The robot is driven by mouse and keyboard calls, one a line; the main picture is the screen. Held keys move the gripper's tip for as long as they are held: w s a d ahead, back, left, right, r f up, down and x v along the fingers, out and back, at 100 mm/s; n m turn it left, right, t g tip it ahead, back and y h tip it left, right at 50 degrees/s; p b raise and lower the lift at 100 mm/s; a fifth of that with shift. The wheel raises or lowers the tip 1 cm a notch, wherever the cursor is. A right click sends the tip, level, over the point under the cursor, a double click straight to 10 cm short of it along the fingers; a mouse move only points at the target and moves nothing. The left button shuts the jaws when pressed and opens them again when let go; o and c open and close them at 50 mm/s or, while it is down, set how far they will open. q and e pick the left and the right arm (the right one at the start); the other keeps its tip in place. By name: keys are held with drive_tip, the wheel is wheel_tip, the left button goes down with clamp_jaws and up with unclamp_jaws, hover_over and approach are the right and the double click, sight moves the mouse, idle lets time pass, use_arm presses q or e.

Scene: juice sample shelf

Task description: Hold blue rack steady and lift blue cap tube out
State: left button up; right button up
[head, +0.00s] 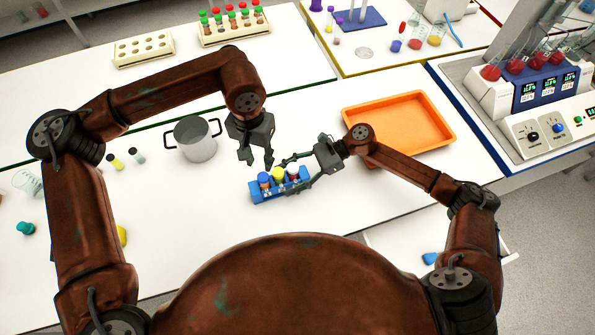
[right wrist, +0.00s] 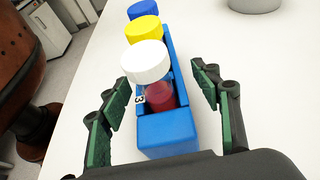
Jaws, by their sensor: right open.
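The blue rack (head: 256,197) stands on the white table and holds three capped tubes in a row. The blue cap tube (head: 264,177) is at its left end, the yellow cap tube (head: 278,174) in the middle, the white cap tube (head: 293,171) at the right end. My left gripper (head: 257,162) points down, open and empty, just above and behind the blue cap. My right gripper (head: 297,174) is open at the rack's right end. In the right wrist view its fingers (right wrist: 160,108) stand either side of the rack (right wrist: 168,133), with gaps; the blue cap (right wrist: 143,9) is farthest.
A grey pot (head: 195,140) stands left of my left gripper. An orange tray (head: 402,122) lies behind my right arm. Tube racks (head: 143,50) stand at the back. The table in front of the rack is clear.

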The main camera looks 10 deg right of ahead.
sight(279, 182)
drive_tip(key=shift+x, duration=1.55)
drive_tip(key=shift+d, duration=0.1)
